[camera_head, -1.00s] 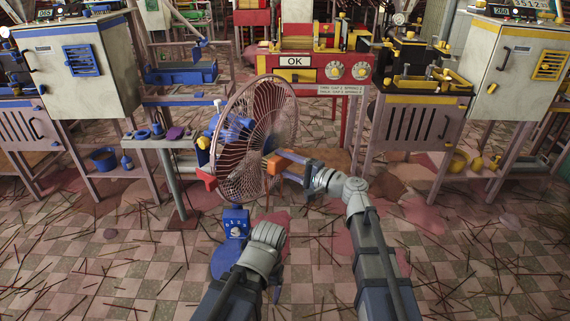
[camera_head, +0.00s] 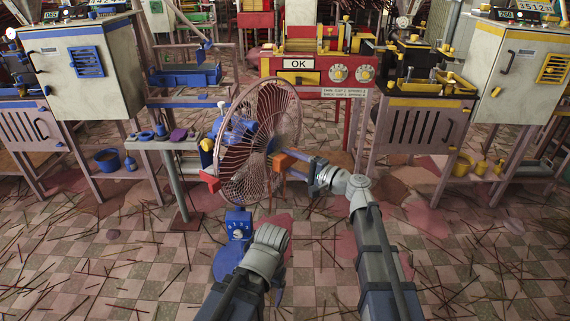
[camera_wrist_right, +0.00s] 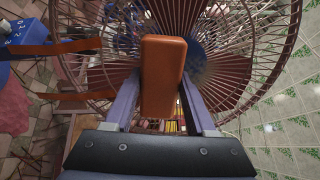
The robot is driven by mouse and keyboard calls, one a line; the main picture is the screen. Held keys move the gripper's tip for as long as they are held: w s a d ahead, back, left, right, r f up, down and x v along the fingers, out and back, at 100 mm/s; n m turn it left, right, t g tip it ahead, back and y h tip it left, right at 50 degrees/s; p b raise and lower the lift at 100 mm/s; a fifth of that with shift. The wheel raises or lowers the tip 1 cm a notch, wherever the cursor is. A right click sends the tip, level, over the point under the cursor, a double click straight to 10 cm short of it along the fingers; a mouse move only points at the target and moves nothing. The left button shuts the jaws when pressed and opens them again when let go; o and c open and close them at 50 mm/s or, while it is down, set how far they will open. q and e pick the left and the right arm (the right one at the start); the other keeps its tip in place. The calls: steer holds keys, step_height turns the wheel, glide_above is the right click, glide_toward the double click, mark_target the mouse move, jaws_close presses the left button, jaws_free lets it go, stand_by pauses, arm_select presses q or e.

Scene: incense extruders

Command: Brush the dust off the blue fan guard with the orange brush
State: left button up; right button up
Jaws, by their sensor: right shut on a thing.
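The fan (camera_head: 257,140) stands upright left of my right arm. Its round wire guard (camera_head: 232,176) looks pinkish brown, and the motor housing (camera_head: 232,128) behind it is blue. My right gripper (camera_head: 296,165) is shut on the orange brush (camera_head: 284,160), in front of the guard's right side. In the right wrist view, the orange brush (camera_wrist_right: 162,70) sits between the fingers and covers part of the guard (camera_wrist_right: 252,45). I cannot tell whether the bristles touch the wires. My left wrist shows low in the middle, but its jaws are hidden.
A blue control box (camera_head: 238,223) stands below the fan. A small grey table (camera_head: 165,142) with small parts is at its left. A red machine (camera_head: 312,72) with an OK sign stands behind. Thin sticks litter the checkered floor.

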steer(key=shift+w+d, duration=0.5)
steer(key=shift+w, duration=0.15)
steer(key=shift+w+d, duration=0.5)
steer(key=shift+w, duration=0.35)
steer(key=shift+w+d, duration=0.45)
steer(key=shift+w, duration=0.35)
steer(key=shift+w+d, duration=0.55)
steer(key=shift+w, duration=0.25)
steer(key=shift+w+d, duration=0.55)
steer(key=shift+w, duration=0.2)
steer(key=shift+a+r+p, duration=0.1)
steer(key=shift+r+p, duration=0.85)
steer(key=shift+s+a, duration=0.1)
steer(key=shift+s+a+f, duration=0.1)
steer(key=shift+s+a, duration=0.4)
steer(key=shift+s, duration=0.3)
steer(key=shift+s+a, duration=0.5)
steer(key=shift+s, duration=0.25)
